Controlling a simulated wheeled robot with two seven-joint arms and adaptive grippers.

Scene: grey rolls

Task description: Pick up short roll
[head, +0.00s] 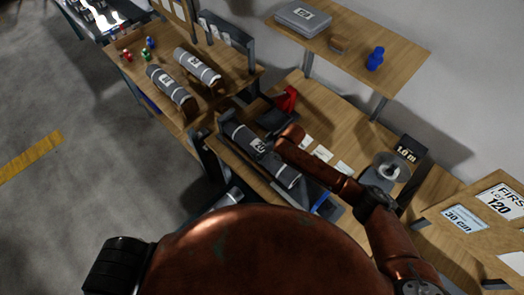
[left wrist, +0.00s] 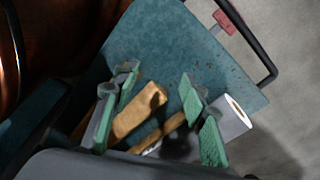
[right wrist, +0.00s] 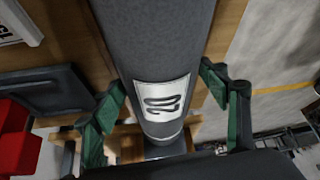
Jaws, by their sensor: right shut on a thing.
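A dark grey roll (head: 244,136) with a white label reading 20 lies on the wooden workbench, partly hidden by my right arm. My right gripper (right wrist: 164,88) is shut on this grey roll, which runs up between the green-padded fingers in the right wrist view (right wrist: 155,40). In the head view the right gripper (head: 287,141) is over the roll, its fingers mostly hidden. Two more labelled grey rolls (head: 168,84) (head: 196,65) lie side by side on the wooden table at upper left. My left gripper (left wrist: 157,105) is open, its fingers apart above a teal surface.
A red object (head: 286,98) stands behind the held roll. A tape dispenser (head: 388,168) and a 1.0 m sign (head: 406,150) are to the right. A shelf (head: 400,55) overhangs the back. In the left wrist view, wooden pieces (left wrist: 138,112) and a white roll (left wrist: 230,118) lie near the fingers.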

